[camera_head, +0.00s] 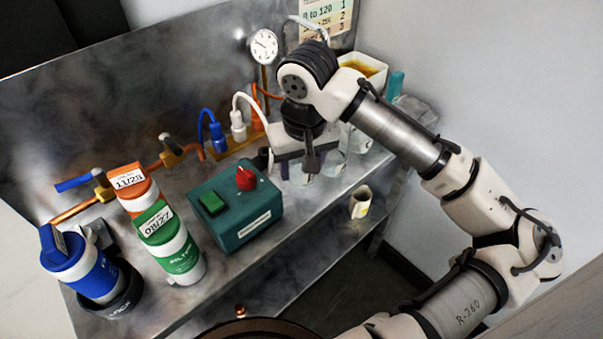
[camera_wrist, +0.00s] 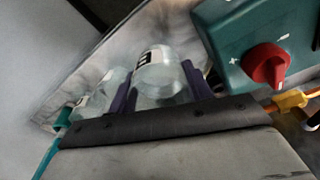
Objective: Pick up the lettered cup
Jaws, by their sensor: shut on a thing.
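A clear glass cup (camera_wrist: 160,78) with a black-and-white label on its side is between the two purple fingers of my gripper (camera_wrist: 158,80) in the wrist view. My gripper is shut on this cup, with one finger on each side. The print on the label is too small to read. In the head view my gripper (camera_head: 298,168) is low over the right part of the metal bench, and its own body hides most of the held cup. I cannot tell whether the cup touches the bench.
Another clear glass (camera_wrist: 97,92) stands close to the left of the held cup. A teal control box (camera_head: 235,208) with a red knob is left of my gripper. A small yellow-marked cup (camera_head: 360,202) is on the lower shelf. Canisters stand at the bench's left.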

